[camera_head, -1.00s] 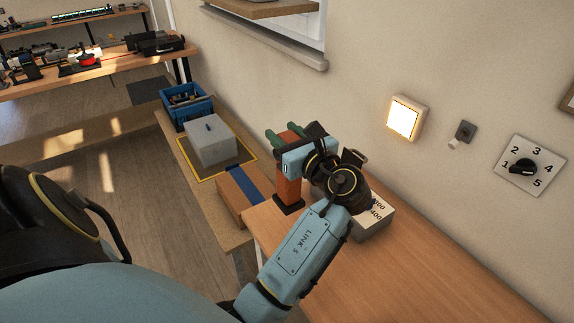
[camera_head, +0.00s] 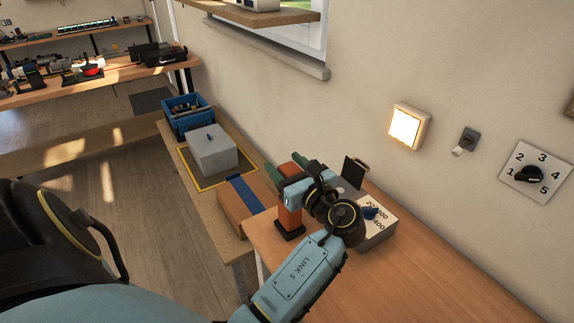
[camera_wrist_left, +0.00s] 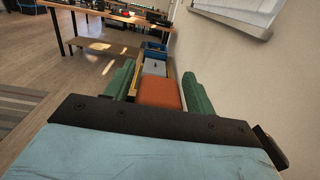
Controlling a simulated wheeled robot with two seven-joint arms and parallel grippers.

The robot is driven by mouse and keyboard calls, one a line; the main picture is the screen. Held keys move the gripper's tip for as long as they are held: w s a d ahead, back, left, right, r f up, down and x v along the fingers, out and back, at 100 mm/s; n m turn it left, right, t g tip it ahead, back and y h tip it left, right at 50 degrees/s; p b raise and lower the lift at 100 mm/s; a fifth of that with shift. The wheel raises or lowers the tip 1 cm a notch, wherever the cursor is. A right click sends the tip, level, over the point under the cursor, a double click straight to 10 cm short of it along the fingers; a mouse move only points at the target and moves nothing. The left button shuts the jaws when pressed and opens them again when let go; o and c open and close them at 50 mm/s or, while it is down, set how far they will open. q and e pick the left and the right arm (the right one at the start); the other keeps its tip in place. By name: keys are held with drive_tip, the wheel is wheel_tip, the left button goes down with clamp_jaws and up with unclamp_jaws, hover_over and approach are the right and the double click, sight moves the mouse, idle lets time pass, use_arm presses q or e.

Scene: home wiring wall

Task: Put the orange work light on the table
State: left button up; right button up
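The orange work light (camera_head: 290,217) is an upright orange block with a black base, at the left end of the wooden table (camera_head: 420,275). Its base looks on or just above the tabletop; contact is hard to tell. The gripper body hides part of the light. My right gripper is not in view.
A grey meter-like box (camera_head: 378,232) stands just right of the light, partly behind my arm. A brown box with blue tape (camera_head: 232,212), a grey box (camera_head: 212,152) and a blue crate (camera_head: 187,118) line the lower bench. The table's right side is clear.

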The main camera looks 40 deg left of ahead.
use_arm(q)
drive_tip(key=shift+o, duration=0.4)
drive_tip(key=shift+r, duration=0.1)
drive_tip(key=shift+d, duration=0.2)
drive_tip(key=v, duration=1.1)
drive_tip(key=shift+s+d, duration=0.2)
drive_tip(key=shift+d, duration=0.05)
drive_tip(key=shift+r, duration=0.1)
